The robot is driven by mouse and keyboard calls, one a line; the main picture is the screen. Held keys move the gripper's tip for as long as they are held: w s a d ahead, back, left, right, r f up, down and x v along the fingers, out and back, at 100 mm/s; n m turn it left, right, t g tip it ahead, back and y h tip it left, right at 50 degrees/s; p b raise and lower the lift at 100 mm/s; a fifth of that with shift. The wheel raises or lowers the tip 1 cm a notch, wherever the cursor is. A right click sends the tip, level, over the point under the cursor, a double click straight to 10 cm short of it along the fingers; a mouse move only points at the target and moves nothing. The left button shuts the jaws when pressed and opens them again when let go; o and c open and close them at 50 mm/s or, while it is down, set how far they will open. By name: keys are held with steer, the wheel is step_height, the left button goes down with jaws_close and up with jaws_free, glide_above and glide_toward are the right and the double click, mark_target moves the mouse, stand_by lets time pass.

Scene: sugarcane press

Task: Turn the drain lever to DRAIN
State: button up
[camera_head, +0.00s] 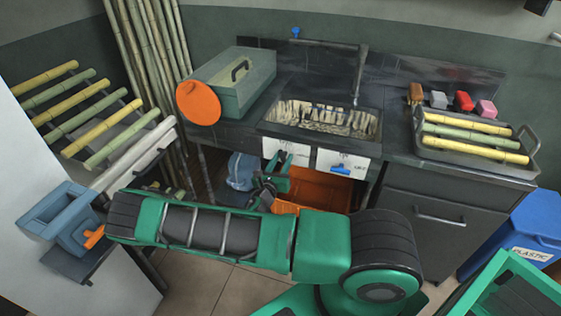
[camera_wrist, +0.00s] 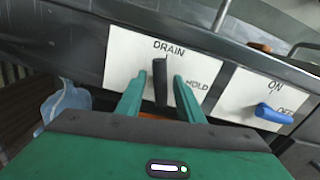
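In the wrist view the black drain lever (camera_wrist: 160,82) stands near upright on a white plate (camera_wrist: 121,62) marked DRAIN at the top and HOLD at the right. Its upper end is just below the word DRAIN. My gripper (camera_wrist: 158,84) has one green finger on each side of the lever, with a gap visible on both sides. In the head view my gripper (camera_head: 271,184) is below the sink front, under the left white plate (camera_head: 286,151). The lever cannot be made out there.
A second plate with a blue ON/OFF lever (camera_wrist: 274,114) is just right; it also shows in the head view (camera_head: 341,168). An orange bin (camera_head: 325,187) and a blue jug (camera_head: 241,170) stand below. The sink (camera_head: 322,118) is above.

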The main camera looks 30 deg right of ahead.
jaws_close()
steer(key=shift+m, duration=2.1)
jaws_free()
